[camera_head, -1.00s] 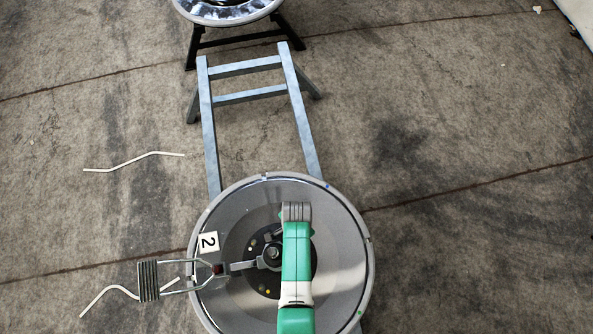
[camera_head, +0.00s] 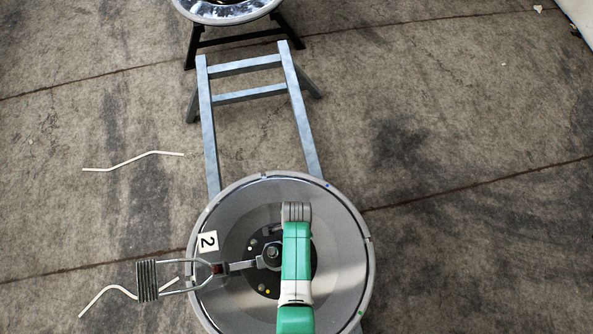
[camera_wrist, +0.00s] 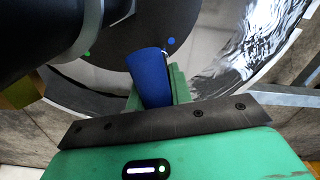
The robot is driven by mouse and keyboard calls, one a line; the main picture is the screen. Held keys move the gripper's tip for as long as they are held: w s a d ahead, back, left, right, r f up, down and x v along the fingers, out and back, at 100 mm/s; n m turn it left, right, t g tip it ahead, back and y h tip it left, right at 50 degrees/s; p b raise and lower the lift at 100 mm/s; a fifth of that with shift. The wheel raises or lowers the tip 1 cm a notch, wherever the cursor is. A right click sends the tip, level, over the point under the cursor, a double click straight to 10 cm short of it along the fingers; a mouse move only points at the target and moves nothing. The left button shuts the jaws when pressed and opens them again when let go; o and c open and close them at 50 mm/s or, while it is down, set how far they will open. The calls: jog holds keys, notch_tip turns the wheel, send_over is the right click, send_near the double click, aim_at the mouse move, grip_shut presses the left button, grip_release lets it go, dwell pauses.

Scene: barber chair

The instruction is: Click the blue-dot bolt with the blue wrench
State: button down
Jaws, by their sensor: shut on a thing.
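The blue wrench (camera_wrist: 150,72) shows in the wrist view as a blue cylinder pointing up toward a dark round hub (camera_wrist: 130,35). My gripper (camera_wrist: 157,88) is shut on it, with green fingers at its sides. The blue dot (camera_wrist: 171,41) is on the hub just beyond and right of the wrench's far end. The bolt beside it is not clearly visible, and I cannot tell whether the wrench touches it. In the head view, my green and white arm covers part of the grey wheel (camera_head: 345,215), and the gripper and wrench are hidden.
A green dot (camera_wrist: 87,54) marks the hub's left side. A large black cylinder fills the wrist view's upper left. A grey frame (camera_head: 210,130) stands behind.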

jog(key=shift+m, duration=1.2)
jog(key=m, duration=0.4)
jog(key=shift+w+r+p, duration=0.1)
jog(key=shift+p, duration=0.2)
jog(key=shift+m, duration=0.3)
jog(key=m, duration=0.4)
jog(key=shift+m, duration=0.3)
